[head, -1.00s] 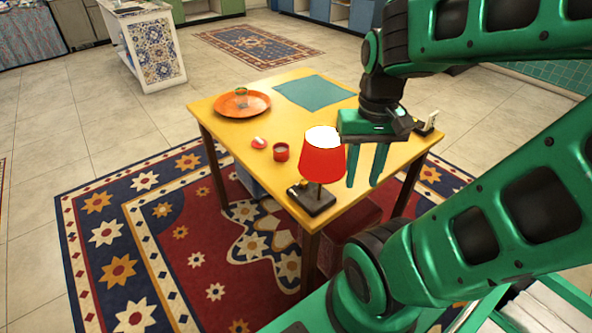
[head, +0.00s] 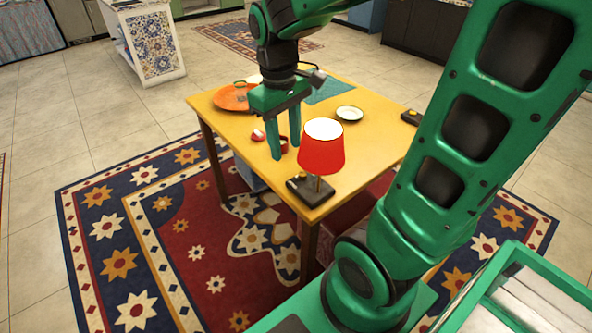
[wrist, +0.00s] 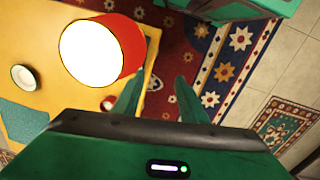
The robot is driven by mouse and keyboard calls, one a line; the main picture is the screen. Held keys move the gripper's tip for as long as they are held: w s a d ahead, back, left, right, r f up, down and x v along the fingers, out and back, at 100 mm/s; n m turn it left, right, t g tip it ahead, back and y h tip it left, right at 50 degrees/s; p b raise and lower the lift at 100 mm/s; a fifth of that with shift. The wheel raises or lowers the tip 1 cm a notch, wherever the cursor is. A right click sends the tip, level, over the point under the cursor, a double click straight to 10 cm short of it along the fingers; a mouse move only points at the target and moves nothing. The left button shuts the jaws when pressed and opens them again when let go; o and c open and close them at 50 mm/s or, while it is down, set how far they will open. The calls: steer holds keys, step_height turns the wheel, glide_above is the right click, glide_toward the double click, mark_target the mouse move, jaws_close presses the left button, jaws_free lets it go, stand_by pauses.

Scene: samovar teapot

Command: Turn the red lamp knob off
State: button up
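The lamp with the red shade (head: 322,158) stands upright on a dark base (head: 312,191) at the near corner of the yellow table. A small yellowish spot shows on the base's left end; I cannot tell for sure that it is the knob. In the wrist view the red lampshade (wrist: 132,45) fills the upper left, with a bright white top, and hides the base. My gripper (head: 284,150) points down, open and empty, to the left of the shade and behind the base. In the wrist view the fingers (wrist: 158,92) are apart with nothing between them.
A red cup (head: 283,144) is partly hidden behind my fingers, with a small red and white object (head: 257,135) beside it. An orange plate (head: 231,97), a green cloth (head: 330,88) and a white saucer (head: 349,113) lie farther back.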

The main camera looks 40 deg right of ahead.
steer(key=w+f+n+g, duration=0.1)
steer(key=w+f+n, duration=0.1)
steer(key=w, duration=0.2)
steer(key=n+g+h, duration=0.2)
steer(key=n+h, duration=0.1)
steer(key=n, duration=0.2)
glide_toward(301, 174)
steer(key=x, duration=0.8)
steer(key=shift+d, duration=0.2)
steer(key=shift+c, duration=0.6)
jaws_close()
steer(key=shift+a, duration=0.15)
steer(key=shift+y, duration=0.3)
